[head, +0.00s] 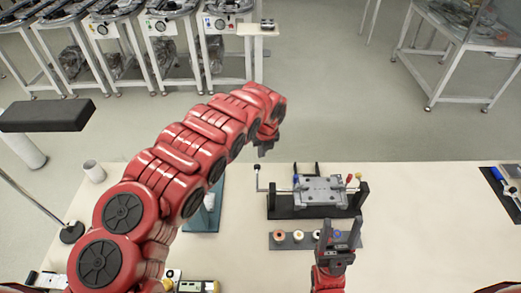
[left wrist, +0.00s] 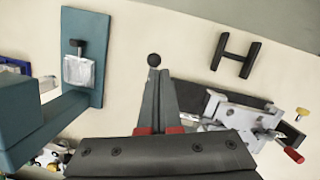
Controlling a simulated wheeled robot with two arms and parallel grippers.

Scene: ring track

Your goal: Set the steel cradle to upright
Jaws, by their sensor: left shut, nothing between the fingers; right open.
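The steel cradle (head: 320,190) is a grey plate between two end posts on a black base (head: 308,212); its plate looks roughly flat, face up. It also shows at the right of the left wrist view (left wrist: 237,117), partly hidden by my gripper. A black ball knob (left wrist: 154,60) shows just beyond my left fingertips; I cannot tell whether they touch. My left gripper (head: 264,150) is shut and empty, up and left of the cradle; its fingers show in the left wrist view (left wrist: 155,85). My right gripper (head: 340,232) is open and empty, in front of the cradle.
A dark strip with several round pieces (head: 279,236) lies in front of the cradle. A black H-shaped piece (left wrist: 236,56) is behind it. A teal stand (left wrist: 88,25) is at the left, partly behind my left arm. A dark tray (head: 500,190) is at the far right.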

